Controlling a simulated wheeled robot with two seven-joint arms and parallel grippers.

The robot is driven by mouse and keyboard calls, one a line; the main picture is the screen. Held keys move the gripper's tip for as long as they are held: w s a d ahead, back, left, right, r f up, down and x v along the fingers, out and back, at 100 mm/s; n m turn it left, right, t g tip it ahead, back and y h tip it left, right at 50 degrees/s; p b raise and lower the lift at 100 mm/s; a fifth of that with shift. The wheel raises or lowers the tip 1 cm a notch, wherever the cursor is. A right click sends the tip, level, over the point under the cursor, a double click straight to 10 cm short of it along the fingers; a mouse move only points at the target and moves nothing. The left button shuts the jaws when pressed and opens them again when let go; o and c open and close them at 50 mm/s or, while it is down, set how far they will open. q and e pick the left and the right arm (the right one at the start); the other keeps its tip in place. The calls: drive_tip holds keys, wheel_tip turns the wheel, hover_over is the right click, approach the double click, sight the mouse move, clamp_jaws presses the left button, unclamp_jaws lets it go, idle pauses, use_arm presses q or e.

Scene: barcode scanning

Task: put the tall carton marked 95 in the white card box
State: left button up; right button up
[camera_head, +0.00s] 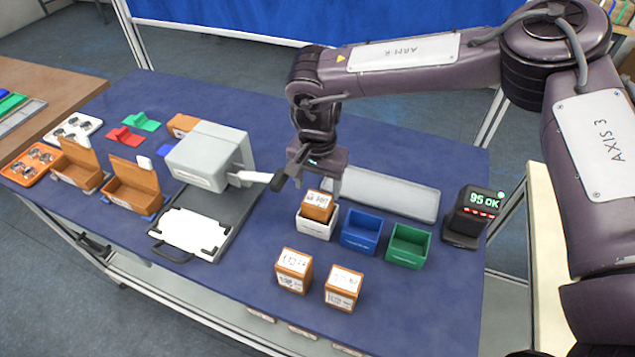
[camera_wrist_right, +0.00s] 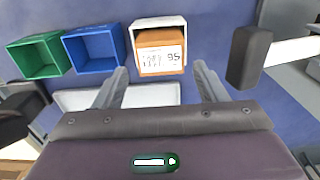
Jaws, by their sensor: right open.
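The tall brown carton (camera_head: 318,206) with a white label stands in the white card box (camera_head: 316,229), its top above the rim. The right wrist view shows "95" on the carton's label (camera_wrist_right: 161,58) and the white box rim (camera_wrist_right: 158,21) around it. My right gripper (camera_head: 316,183) is just above and behind the carton, open and empty. In the wrist view its fingers (camera_wrist_right: 160,76) are spread on either side, apart from the carton. My left gripper is not in view.
A blue box (camera_head: 361,233) and a green box (camera_head: 408,247) stand empty to the right. Two other cartons (camera_head: 294,270) (camera_head: 342,288) stand in front. A display (camera_head: 472,215) reads "95 OK". A grey machine's black-tipped lever (camera_head: 277,180) is close to my gripper's left.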

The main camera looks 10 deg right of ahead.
drive_tip(key=shift+o, duration=0.3)
drive_tip(key=o, duration=0.5)
wheel_tip(320, 180, up, 8)
drive_tip(key=b, duration=0.2)
drive_tip(key=shift+f, duration=0.15)
idle(0.4)
